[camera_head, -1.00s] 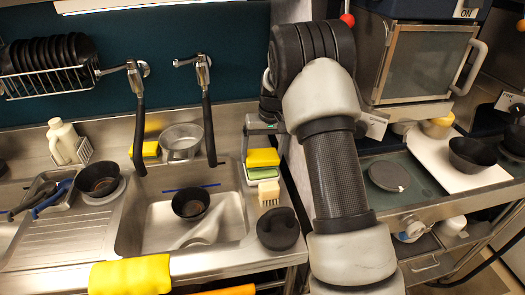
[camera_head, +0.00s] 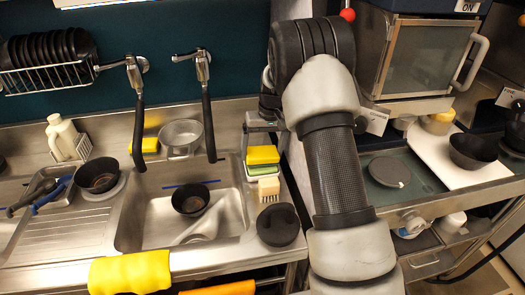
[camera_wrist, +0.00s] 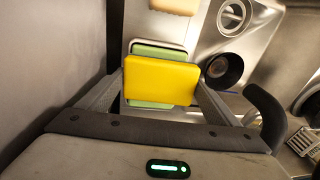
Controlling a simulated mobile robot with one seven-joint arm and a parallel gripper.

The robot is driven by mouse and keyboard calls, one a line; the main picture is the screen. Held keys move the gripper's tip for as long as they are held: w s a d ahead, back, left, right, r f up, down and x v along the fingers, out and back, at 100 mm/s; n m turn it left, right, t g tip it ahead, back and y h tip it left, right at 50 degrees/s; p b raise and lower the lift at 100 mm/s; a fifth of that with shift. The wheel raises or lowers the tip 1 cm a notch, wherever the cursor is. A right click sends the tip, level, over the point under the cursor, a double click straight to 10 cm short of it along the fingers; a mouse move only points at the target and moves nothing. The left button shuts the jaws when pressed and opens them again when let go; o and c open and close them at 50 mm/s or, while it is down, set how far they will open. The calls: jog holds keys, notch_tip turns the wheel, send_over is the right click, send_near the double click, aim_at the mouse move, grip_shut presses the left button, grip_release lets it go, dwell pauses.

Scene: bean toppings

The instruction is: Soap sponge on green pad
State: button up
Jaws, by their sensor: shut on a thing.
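My gripper (camera_wrist: 160,85) is shut on a yellow sponge (camera_wrist: 160,80), with one finger at each side of it. The sponge (camera_head: 263,155) also shows in the head view, at the right edge of the sink. A green pad (camera_wrist: 158,48) with a pale rim shows past the sponge's far edge in the wrist view. A green strip also shows along the sponge's near edge. In the head view green (camera_head: 262,169) shows just below the yellow. The sponge hides most of the pad, and I cannot tell whether they touch.
A pale brush (camera_head: 269,189) and a dark round object (camera_head: 278,225) stand close in front on the counter. The sink (camera_head: 220,215) with a black bowl (camera_head: 190,200) lies to the left. Another yellow sponge (camera_head: 148,145) lies behind the sink.

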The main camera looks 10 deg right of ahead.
jog(key=shift+f+b, duration=0.7)
jog(key=shift+f, duration=0.4)
dwell(1.9)
jog(key=shift+r+p, duration=2.05)
jog(key=shift+r, duration=1.55)
